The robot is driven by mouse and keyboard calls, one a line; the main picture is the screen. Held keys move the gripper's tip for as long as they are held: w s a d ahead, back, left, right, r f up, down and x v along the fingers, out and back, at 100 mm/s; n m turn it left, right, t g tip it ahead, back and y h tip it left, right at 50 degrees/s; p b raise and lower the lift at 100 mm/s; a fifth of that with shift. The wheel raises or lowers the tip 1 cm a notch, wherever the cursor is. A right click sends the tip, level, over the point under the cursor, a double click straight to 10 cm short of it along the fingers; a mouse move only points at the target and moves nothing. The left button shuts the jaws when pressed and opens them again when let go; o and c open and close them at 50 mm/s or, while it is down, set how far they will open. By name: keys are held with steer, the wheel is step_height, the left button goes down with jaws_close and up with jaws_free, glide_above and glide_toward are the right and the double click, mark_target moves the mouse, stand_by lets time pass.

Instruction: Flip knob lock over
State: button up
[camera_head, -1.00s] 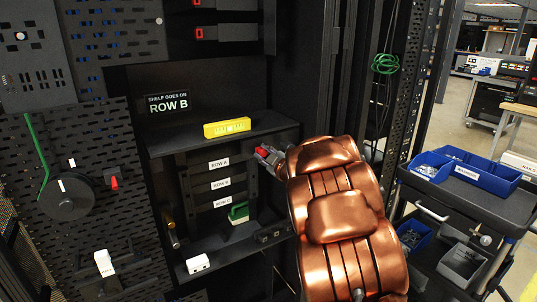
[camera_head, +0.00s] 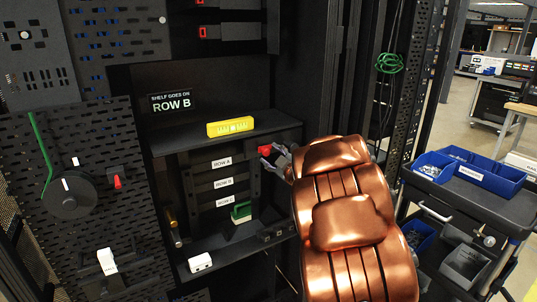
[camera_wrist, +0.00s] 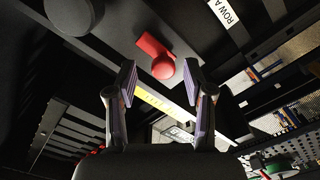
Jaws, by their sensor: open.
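A red knob (camera_wrist: 163,67) with a red rectangular plate (camera_wrist: 153,45) beside it shows in the wrist view, just beyond and between my fingertips. I take it for the knob lock. In the head view the red knob lock (camera_head: 264,150) shows at the right side of the shelf cabinet, close to the row labels. My gripper (camera_head: 274,160) is right beside it, partly hidden by my copper arm. In the wrist view my gripper (camera_wrist: 156,84) is open, its fingers apart on either side below the knob. I cannot tell whether a finger touches it.
The black cabinet (camera_head: 290,122) holds a yellow block (camera_head: 229,127) on top and a green-handled item (camera_head: 241,211) inside. A pegboard panel with a dial (camera_head: 72,193) and another red knob (camera_head: 117,182) stands left. A cart with blue bins (camera_head: 487,178) stands right.

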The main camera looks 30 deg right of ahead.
steer(key=s, duration=0.9)
steer(key=shift+s, duration=0.15)
steer(key=s+a+f+m+g+p, duration=0.1)
steer(key=s+a+g, duration=0.5)
steer(key=s, duration=0.6)
steer(key=s+a+f+m+g+p, duration=0.1)
steer(key=s+a+f+m+g, duration=0.2)
steer(key=s+a, duration=0.8)
steer(key=s+a+f+m+g+p, duration=0.2)
steer(key=s+a+m+g, duration=0.3)
steer(key=s, duration=1)
steer(key=a+f+g, duration=0.1)
steer(key=a+g, duration=0.2)
steer(key=g, duration=0.2)
steer(key=shift+a+g, duration=0.35)
steer(key=shift+g, duration=0.05)
